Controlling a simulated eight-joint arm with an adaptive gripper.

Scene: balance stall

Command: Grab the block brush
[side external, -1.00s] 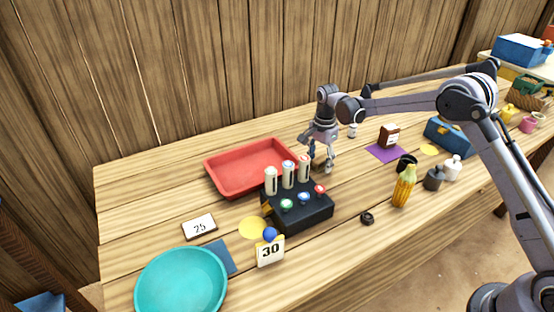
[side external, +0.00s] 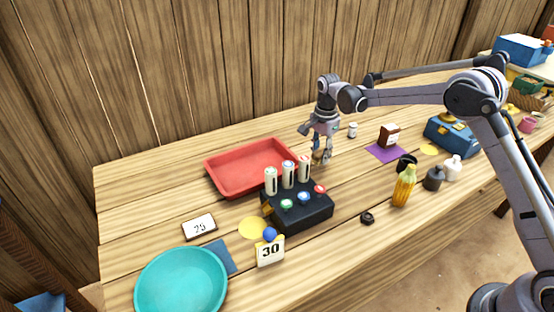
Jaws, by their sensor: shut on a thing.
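My gripper (side external: 322,157) points down over the middle of the table, just right of the red tray (side external: 222,187) and behind the black box with the buttons. It is shut on the block brush (side external: 316,154), a small thing with a tan lower part and a blue upper part between the fingers. The fingers hide much of the brush. I cannot tell for sure how far its underside is from the tabletop.
A black box (side external: 300,217) with colored buttons and three pale cylinders stands in front of my gripper. A small white jar (side external: 352,130) is to the right, then a brown block (side external: 389,135) by a purple mat. A yellow corn-like bottle (side external: 404,186) stands near the front edge.

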